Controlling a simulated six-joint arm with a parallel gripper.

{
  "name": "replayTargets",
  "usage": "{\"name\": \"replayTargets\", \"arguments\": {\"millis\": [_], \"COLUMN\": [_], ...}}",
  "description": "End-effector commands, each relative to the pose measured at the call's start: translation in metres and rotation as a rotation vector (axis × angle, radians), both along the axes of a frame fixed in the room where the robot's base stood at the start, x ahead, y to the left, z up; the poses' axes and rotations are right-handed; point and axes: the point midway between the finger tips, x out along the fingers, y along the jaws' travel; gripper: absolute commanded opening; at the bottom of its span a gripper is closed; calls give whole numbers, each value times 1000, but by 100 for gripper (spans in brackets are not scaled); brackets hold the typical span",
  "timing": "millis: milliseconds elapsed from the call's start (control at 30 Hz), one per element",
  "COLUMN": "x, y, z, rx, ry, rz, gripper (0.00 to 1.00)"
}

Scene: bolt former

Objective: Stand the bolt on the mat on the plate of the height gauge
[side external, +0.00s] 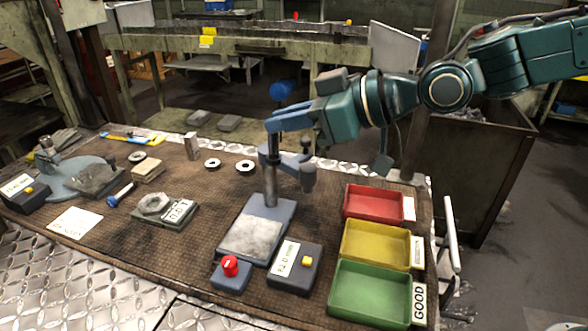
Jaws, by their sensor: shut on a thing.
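The height gauge (270,187) stands right of the mat's middle, with an upright post, a side arm and a pale plate (252,236) on its base. The plate looks bare. My gripper (272,126) is at the top of the post, its blue fingers pointing left. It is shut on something. A dark upright piece (274,143) just below the fingertips may be the bolt, but it overlaps the post and I cannot separate them clearly. How far it is from the gauge in depth cannot be told.
Red (374,203), yellow (375,244) and green (370,292) trays stand at the right. A red-button box (231,274) and a display box (294,268) sit in front of the gauge. Washers, blocks and another instrument (82,178) occupy the brown mat (195,250) at left.

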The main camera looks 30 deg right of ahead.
Motion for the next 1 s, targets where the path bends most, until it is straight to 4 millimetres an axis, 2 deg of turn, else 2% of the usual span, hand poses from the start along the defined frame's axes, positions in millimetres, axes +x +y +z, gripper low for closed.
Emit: {"name": "replayTargets", "arguments": {"millis": [100,400,633,833,1000], "x": [-17,-49,-51,-51,-51], "y": [-17,-44,-58,-59,-59], "z": [-5,-18,-34,-35,-28], "rx": [8,26,5,4,5], "ry": [-3,-5,24,26,24], "rz": [0,-1,-45,-48,-48], "gripper": [0,0,0,0,0]}}
